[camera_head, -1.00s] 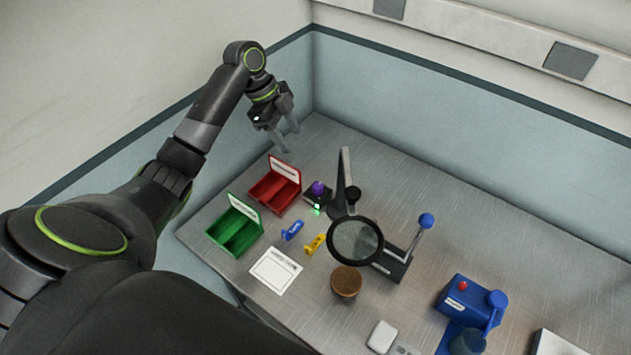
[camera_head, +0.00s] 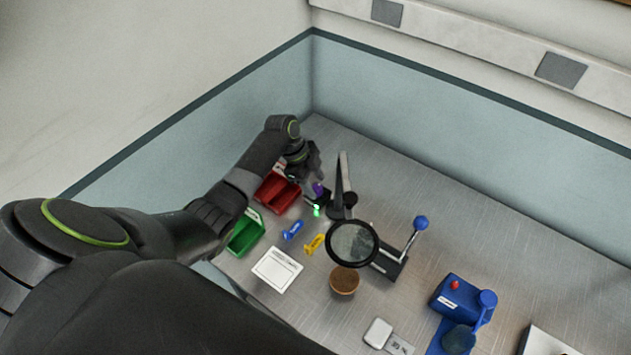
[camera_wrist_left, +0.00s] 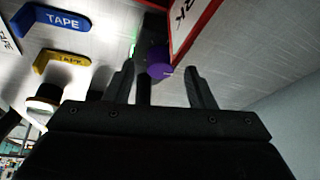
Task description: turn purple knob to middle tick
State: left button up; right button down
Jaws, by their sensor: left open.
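The purple knob (camera_head: 319,189) sits on a small black box (camera_head: 322,200) with a lit green light (camera_head: 316,210), beside the red bin. In the left wrist view the knob (camera_wrist_left: 159,62) shows between and just beyond the fingertips. My left gripper (camera_head: 318,174) is open and close to the knob; its fingers (camera_wrist_left: 160,75) stand apart on either side of it in the wrist view. I cannot tell whether they touch it. The tick marks are not readable. My right gripper is not in view.
A red bin (camera_head: 279,200) and a green bin (camera_head: 245,239) stand to the left. A black stand (camera_head: 339,190) with a magnifier (camera_head: 353,243) is close on the right. A blue tape piece (camera_head: 292,230) and a yellow one (camera_head: 314,244) lie in front.

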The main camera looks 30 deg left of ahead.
pick_arm(q)
jog(key=shift+d+f, duration=0.25)
jog(key=shift+f, duration=0.3)
jog(key=c, duration=1)
jog(key=shift+w+f+m+b, duration=0.1)
jog(key=shift+f+m+b, duration=0.05)
jog(key=shift+m+b, duration=0.35)
jog(key=shift+m+g, duration=0.3)
jog(key=shift+r, duration=0.2)
jog(key=o, duration=1)
jog(key=shift+a, duration=0.1)
